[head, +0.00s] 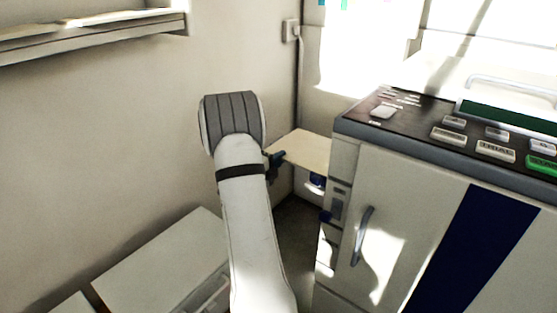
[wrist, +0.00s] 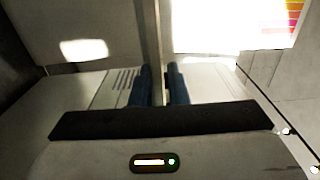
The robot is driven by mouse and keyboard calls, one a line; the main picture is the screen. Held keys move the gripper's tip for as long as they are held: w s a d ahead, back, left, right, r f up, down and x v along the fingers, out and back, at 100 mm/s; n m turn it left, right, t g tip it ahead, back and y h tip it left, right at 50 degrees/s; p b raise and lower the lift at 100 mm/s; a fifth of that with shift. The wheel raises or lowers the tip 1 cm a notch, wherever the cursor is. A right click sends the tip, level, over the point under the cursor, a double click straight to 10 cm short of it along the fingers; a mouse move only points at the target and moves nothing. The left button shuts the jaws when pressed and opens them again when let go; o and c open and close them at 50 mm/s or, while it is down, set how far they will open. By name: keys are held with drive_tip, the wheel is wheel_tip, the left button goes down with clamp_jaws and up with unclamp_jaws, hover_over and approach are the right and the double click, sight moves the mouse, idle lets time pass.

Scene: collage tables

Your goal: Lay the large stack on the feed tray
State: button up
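My gripper (head: 277,158) shows small and dark beside my arm in the head view, close to the left edge of a flat beige surface. That surface (head: 307,147) juts from the left side of the machine; I cannot tell whether it is the bare feed tray or paper on it. In the wrist view my two blue fingers (wrist: 159,88) stand side by side with a narrow gap. Whether something thin is pinched between them is not clear. A pale surface lies around the fingertips. No large stack can be made out with certainty.
The printing machine (head: 410,210) with a dark control panel (head: 430,125) fills the right. A pale low table or cabinet (head: 155,265) stands at the lower left. A wall shelf (head: 90,35) with papers hangs at the upper left. Dark floor shows in a narrow gap beside the machine.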

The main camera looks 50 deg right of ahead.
drive_tip(key=o, duration=0.4)
drive_tip(key=shift+a, duration=0.15)
drive_tip(key=a, duration=0.2)
drive_tip(key=a+p, duration=0.1)
drive_tip(key=a, duration=0.2)
drive_tip(key=a+p, duration=0.1)
drive_tip(key=a, duration=0.1)
drive_tip(key=shift+s+a, duration=0.3)
